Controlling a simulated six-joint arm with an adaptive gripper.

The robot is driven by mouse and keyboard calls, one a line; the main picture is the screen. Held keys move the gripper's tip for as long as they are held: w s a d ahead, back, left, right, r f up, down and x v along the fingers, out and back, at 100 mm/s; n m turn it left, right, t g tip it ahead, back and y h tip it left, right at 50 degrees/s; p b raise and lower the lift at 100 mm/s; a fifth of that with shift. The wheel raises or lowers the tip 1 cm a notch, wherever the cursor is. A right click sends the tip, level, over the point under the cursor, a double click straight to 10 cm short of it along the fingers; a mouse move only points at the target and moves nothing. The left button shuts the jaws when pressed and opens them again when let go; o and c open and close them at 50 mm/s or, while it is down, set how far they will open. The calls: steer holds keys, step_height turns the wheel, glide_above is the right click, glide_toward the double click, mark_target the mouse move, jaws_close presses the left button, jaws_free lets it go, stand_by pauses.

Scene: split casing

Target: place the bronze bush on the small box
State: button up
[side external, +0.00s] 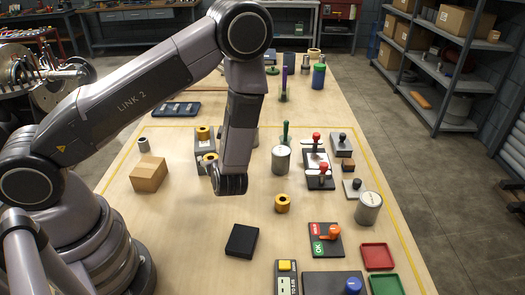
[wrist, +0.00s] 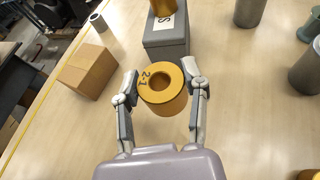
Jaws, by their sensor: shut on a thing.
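The bronze bush (wrist: 168,98), a ring with a dark bore and the marking "2-1", is between the two fingers of my gripper (wrist: 160,78). The fingers are shut on its sides. In the side view the held bush (side external: 210,157) shows beside the end of my arm, in front of the grey block; its height above the table is hard to judge. A small cardboard box (side external: 148,174) stands on the table to the left of the bush. In the wrist view this box (wrist: 88,71) is at the upper left, apart from my gripper.
A grey labelled block (wrist: 166,42) stands just beyond the held bush with another bronze bush (side external: 204,132) on top. A third bush (side external: 282,204) lies on the table to the right. A grey ring (side external: 143,145) stands behind the cardboard box. A black box (side external: 241,240) lies in front.

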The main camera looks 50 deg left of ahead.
steer(key=s+a+r+n+g+y, duration=0.1)
steer(key=s+a+n+g, duration=0.15)
steer(key=a, duration=0.35)
steer(key=s+a+r+n+g, duration=0.1)
steer(key=s+a+n+g, duration=0.15)
steer(key=a, duration=0.35)
steer(key=n+g+h, duration=0.1)
steer(key=n+g, duration=0.3)
steer(key=g, duration=0.1)
glide_above(147, 166)
steer(key=shift+f, duration=3.15)
steer(key=shift+f, duration=0.15)
steer(key=o, duration=1.2)
